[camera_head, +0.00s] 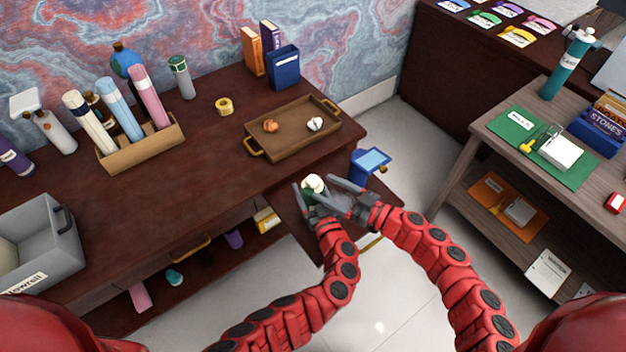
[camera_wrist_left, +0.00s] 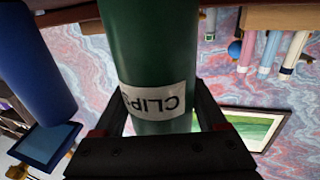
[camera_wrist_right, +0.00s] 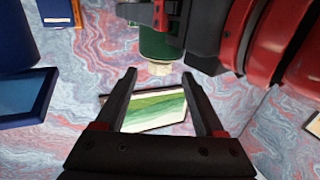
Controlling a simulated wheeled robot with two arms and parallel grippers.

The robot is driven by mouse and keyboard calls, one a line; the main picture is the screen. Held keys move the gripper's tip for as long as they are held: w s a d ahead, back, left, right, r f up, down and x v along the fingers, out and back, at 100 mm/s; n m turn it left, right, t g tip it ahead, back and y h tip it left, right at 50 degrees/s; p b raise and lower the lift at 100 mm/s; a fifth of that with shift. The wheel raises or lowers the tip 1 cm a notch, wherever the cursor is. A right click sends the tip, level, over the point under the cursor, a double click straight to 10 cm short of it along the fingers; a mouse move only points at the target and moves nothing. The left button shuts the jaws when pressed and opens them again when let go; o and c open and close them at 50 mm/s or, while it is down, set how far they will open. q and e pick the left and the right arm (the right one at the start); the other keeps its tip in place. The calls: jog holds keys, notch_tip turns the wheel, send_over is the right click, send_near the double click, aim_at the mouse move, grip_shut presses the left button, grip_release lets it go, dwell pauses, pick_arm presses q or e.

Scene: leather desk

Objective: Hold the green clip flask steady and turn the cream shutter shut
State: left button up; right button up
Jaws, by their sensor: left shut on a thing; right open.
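The green clip flask (camera_wrist_left: 150,40) carries a white label with "CLIPS" upside down in the left wrist view. My left gripper (camera_wrist_left: 155,95) is shut around its body. In the head view, the cream shutter (camera_head: 314,181) shows on top of the flask; my grippers hide much of the body. My right gripper (camera_head: 329,188) is open just to the right of the shutter. In the right wrist view, the cream shutter (camera_wrist_right: 159,68) shows between the open fingertips (camera_wrist_right: 159,77), with the green body (camera_wrist_right: 160,42) above it. I cannot tell whether they touch.
A blue container with a tilted flap (camera_head: 371,160) stands close behind my right gripper. A wooden tray (camera_head: 285,147) with two small items lies on the desk. A rack (camera_head: 130,158) of bottles and a grey bin (camera_head: 45,240) are further left.

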aim_at(318, 184)
jog(key=x, duration=0.5)
jog(key=shift+w+a, duration=0.15)
grip_shut()
